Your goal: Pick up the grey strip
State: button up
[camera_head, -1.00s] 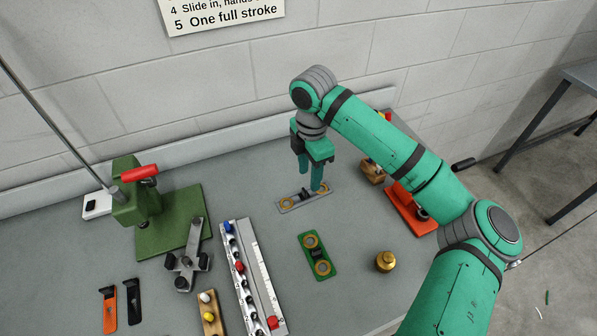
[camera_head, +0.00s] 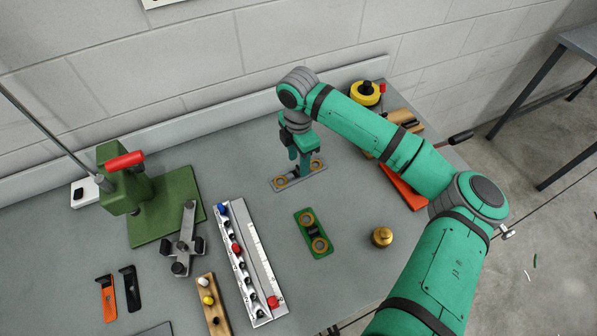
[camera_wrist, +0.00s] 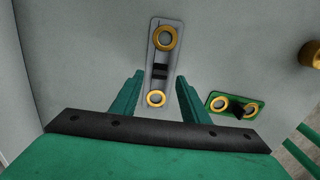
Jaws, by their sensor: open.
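The grey strip (camera_head: 288,182) lies flat on the bench near the back wall, with a brass ring at each end and a dark block in its middle. My gripper (camera_head: 304,166) is open directly over it, pointing down. In the wrist view the strip (camera_wrist: 151,88) lies between the two open fingers (camera_wrist: 157,92), with its near ring close to the palm. I cannot tell whether the fingertips touch the bench. The gripper hides part of the strip in the head view.
A green strip (camera_head: 305,229) with brass rings lies nearby, and a brass knob (camera_head: 382,237) stands right of it. A long rail with coloured knobs (camera_head: 262,262) and a green press (camera_head: 172,210) are at left. An orange-red tool (camera_head: 405,192) lies beneath my arm.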

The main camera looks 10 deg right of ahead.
aim_at(298, 170)
jog(key=shift+f, duration=1.25)
grip_shut()
jog(key=shift+r, duration=0.1)
